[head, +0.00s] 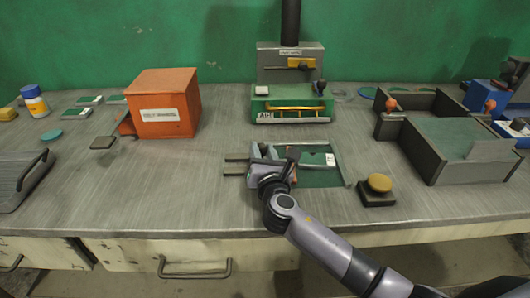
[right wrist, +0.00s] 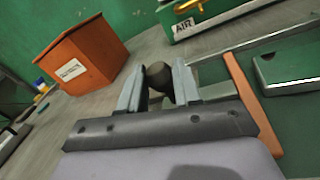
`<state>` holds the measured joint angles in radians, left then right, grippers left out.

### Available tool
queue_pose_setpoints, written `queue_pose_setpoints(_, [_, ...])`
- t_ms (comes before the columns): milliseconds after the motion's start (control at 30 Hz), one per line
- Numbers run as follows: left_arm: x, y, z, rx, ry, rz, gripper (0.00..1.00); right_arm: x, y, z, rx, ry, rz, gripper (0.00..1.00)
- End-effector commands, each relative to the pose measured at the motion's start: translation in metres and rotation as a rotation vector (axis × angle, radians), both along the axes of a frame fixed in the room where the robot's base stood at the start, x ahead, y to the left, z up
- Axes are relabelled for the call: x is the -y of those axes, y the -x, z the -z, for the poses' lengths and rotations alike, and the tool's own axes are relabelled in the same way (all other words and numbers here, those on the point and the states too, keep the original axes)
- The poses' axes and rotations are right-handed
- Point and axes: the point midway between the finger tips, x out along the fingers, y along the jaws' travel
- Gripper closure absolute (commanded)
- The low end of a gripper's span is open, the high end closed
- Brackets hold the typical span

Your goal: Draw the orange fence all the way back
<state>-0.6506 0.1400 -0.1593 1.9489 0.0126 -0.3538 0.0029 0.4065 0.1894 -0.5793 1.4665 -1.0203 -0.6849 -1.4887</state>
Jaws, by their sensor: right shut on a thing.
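The orange fence (right wrist: 250,100) is a thin upright strip just right of my right gripper in the right wrist view, along the green bed. In the head view only a small orange sliver (head: 294,177) shows beside the gripper. My right gripper (right wrist: 158,88) is shut on a dark rounded knob (right wrist: 158,74) between its fingers. The join between knob and fence is hidden. In the head view the right gripper (head: 268,153) is at the left end of the green bed (head: 320,178), near two rails (head: 236,160). My left gripper is not in view.
An orange box (head: 165,118) stands left of the bed. A green-fronted column device (head: 290,105) stands behind it. A yellow-topped button (head: 379,184) is at the front right, near a dark open tray (head: 440,165). The bench (head: 170,200) left of the rails is clear.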

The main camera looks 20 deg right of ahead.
Motion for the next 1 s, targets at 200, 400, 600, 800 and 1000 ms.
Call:
queue_pose_setpoints(200, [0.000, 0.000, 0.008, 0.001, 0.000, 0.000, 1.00, -0.043, -0.012, 0.001, 0.001, -0.002, -0.007, 1.00])
queue_pose_setpoints(400, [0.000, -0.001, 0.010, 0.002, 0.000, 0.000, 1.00, -0.058, -0.016, 0.000, 0.002, -0.001, -0.008, 1.00])
queue_pose_setpoints(600, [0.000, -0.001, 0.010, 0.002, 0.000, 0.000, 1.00, -0.060, -0.015, -0.001, 0.003, -0.001, -0.011, 1.00])
queue_pose_setpoints(800, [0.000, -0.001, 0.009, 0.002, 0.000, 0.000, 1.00, -0.059, -0.015, -0.001, 0.002, -0.002, -0.010, 0.42])
queue_pose_setpoints(1000, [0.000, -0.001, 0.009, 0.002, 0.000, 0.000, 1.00, -0.058, -0.015, -0.001, 0.002, -0.001, -0.007, 0.42])
